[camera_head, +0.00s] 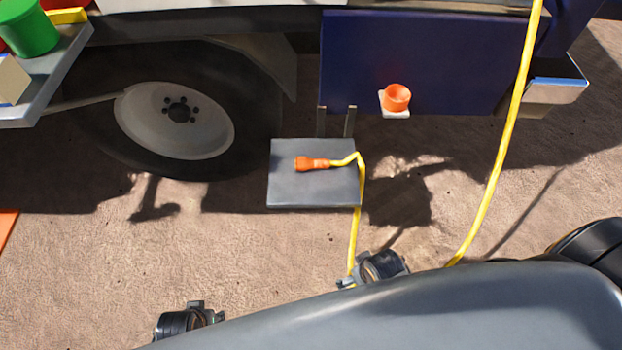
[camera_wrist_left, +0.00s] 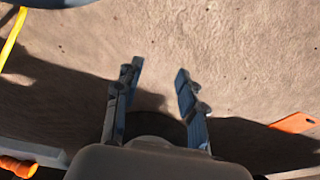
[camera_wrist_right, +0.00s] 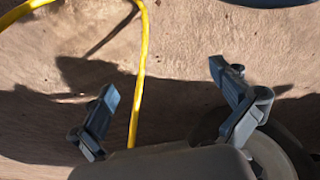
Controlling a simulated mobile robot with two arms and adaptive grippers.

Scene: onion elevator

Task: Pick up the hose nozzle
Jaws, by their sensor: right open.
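The orange hose nozzle (camera_head: 312,163) lies on a grey step plate (camera_head: 300,190) below the vehicle, with a yellow hose (camera_head: 353,235) running from its right end over the plate's edge to the ground. In the left wrist view the nozzle (camera_wrist_left: 18,167) shows at the lower left corner. My left gripper (camera_wrist_left: 159,69) is open and empty over bare ground. My right gripper (camera_wrist_right: 163,77) is open and empty; the yellow hose (camera_wrist_right: 139,70) shows between its fingers, beyond them. In the head view my own body hides most of both arms.
A large wheel (camera_head: 180,115) stands left of the plate. Another yellow hose stretch (camera_head: 510,120) hangs at the right. A green bucket (camera_head: 28,28) sits at the upper left.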

